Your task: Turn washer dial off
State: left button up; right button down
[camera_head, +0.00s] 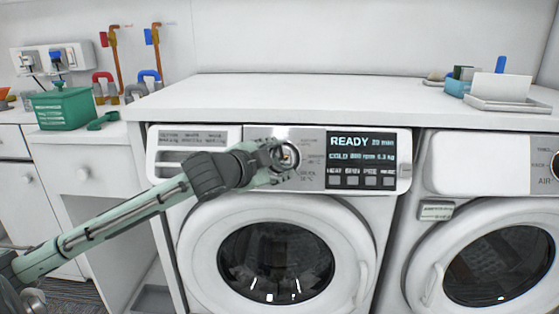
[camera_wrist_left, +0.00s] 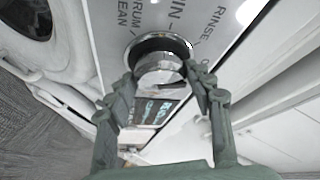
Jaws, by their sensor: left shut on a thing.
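The washer (camera_head: 190,222) is the white front loader in the middle of the head view, with its round door shut. Its display (camera_head: 362,158) is lit and reads READY. The dial (camera_head: 285,155) is a round chrome knob on the panel left of the display. It also shows large in the left wrist view (camera_wrist_left: 160,62), with printed labels around it. My left gripper (camera_head: 278,160) reaches the dial from the left. In the left wrist view its two fingers (camera_wrist_left: 160,82) stand on either side of the knob, shut on it. The dial's pointer mark cannot be made out. My right gripper is not in view.
A white worktop (camera_head: 300,92) runs above the washer. A second machine (camera_head: 490,165) stands to the right. A white tray (camera_head: 510,103) lies on the worktop at right. The panel's front is otherwise clear.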

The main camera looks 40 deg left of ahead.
pick_arm(q)
jog(key=shift+m+g, duration=0.5)
jog(key=shift+m, duration=0.8)
jog(key=shift+m+h, duration=0.3)
jog(key=shift+h, duration=0.1)
jog(key=o, duration=1.2)
jog(key=shift+c, duration=0.2)
jog(key=shift+v, duration=0.85)
jog(key=v, duration=0.5)
jog(key=shift+s+r, duration=0.25)
jog(key=shift+s, duration=0.05)
jog(key=shift+w, duration=0.1)
